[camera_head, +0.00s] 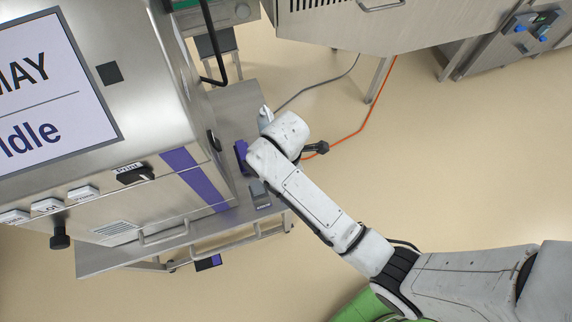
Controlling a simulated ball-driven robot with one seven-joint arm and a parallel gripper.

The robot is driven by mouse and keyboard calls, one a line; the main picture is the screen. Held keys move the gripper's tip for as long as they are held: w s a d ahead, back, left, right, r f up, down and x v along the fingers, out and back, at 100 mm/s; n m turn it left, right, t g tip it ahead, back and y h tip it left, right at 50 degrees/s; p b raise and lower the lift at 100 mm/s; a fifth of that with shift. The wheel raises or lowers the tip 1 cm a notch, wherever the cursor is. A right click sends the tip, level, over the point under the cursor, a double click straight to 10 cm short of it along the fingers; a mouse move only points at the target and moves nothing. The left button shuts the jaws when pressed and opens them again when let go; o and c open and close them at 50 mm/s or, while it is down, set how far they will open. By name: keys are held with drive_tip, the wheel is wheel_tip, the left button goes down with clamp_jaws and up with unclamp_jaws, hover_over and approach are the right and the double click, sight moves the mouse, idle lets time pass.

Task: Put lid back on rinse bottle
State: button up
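My white arm reaches from the lower right to the steel side shelf (233,101) by the tray sealer (130,190). My wrist is over this shelf and hides what is under it. I cannot make out the fingertips of my gripper. A small purple thing (241,156) shows at the left edge of my wrist, and a small pale piece (265,114) at its top. I cannot tell what either is. A small grey item with a dark band (260,195) is just below my wrist. I cannot identify the rinse bottle or its lid for certain.
The sealer's screen (45,95) reads "Idle". A steel bench (400,30) stands at the back. An orange cable (366,122) and a grey cable (318,83) lie on the floor. A green thing (360,307) is at the bottom edge. The floor at right is clear.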

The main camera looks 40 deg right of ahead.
drive_tip(key=o, duration=1.1)
drive_tip(key=shift+c, duration=0.2)
drive_tip(key=shift+o, duration=0.3)
drive_tip(key=o, duration=0.4)
drive_tip(key=shift+o, duration=0.2)
drive_tip(key=shift+r, duration=3.5)
drive_tip(key=shift+c, duration=0.5)
